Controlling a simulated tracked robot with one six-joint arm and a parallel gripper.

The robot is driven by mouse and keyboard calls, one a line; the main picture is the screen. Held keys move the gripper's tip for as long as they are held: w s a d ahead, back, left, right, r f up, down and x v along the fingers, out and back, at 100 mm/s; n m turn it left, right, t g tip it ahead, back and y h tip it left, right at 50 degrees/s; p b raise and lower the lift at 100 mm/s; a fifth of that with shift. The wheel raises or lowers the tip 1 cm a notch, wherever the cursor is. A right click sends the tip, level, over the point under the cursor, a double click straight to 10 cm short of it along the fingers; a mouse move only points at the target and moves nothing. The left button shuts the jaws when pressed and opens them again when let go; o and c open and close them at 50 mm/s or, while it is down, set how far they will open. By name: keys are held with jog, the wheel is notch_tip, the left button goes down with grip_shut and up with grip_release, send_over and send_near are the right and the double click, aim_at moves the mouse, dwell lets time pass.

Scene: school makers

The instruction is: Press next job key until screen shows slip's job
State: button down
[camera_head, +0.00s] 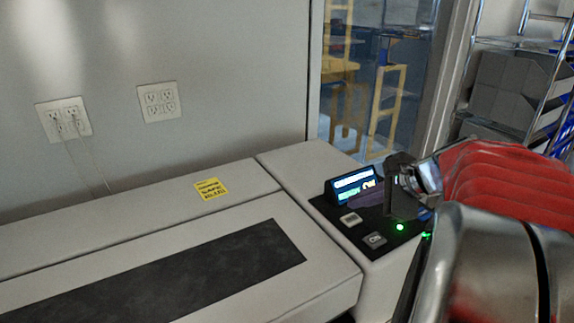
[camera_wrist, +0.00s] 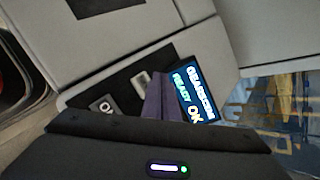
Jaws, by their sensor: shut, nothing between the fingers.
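The lit screen (camera_head: 354,185) stands on the machine's black panel; it also shows in the wrist view (camera_wrist: 194,92). The pale key shows partly in the wrist view (camera_wrist: 141,80), beside my fingers. The yellow slip (camera_head: 210,188) lies on the machine top, its print unreadable. My gripper (camera_wrist: 158,97) is shut and empty, over the panel close to the screen. Contact cannot be told.
The white machine (camera_head: 225,180) fills the lower left, with a dark strip (camera_head: 170,275) in its top. Wall outlets (camera_head: 63,117) are behind it. A glass pane (camera_head: 375,80) is beyond the panel, and a metal rack (camera_head: 520,85) stands at the right.

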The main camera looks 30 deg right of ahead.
aim_at(356, 221)
notch_tip(356, 221, up, 4)
jog(key=shift+r, duration=0.1)
dwell(0.4)
dwell(0.7)
